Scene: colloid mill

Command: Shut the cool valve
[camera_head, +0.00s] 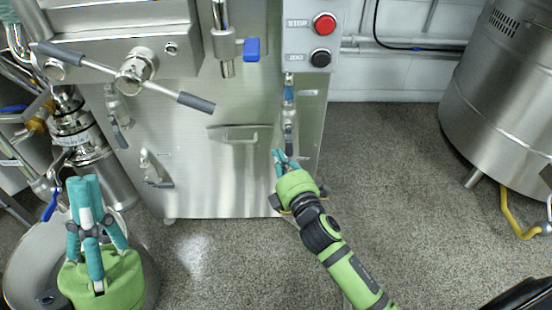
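A small valve with a steel handle (288,135) is on the right part of the steel machine's front, below the button panel; I cannot read a label that marks it as the cool valve. My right gripper (281,157) is just below this handle, its teal fingers pointing up at it. I cannot tell whether they touch it, and the finger gap is too small to judge. My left gripper (84,182) is at the lower left, away from the valves, with its teal fingers together and nothing visible between them.
Other valves sit on the machine front (195,165): a lower-left one (155,168), an upper-left one (118,110) and a blue-handled one (250,49). A long lever (135,72) sticks out above. A steel tank (505,95) stands at right. The floor (400,180) between is clear.

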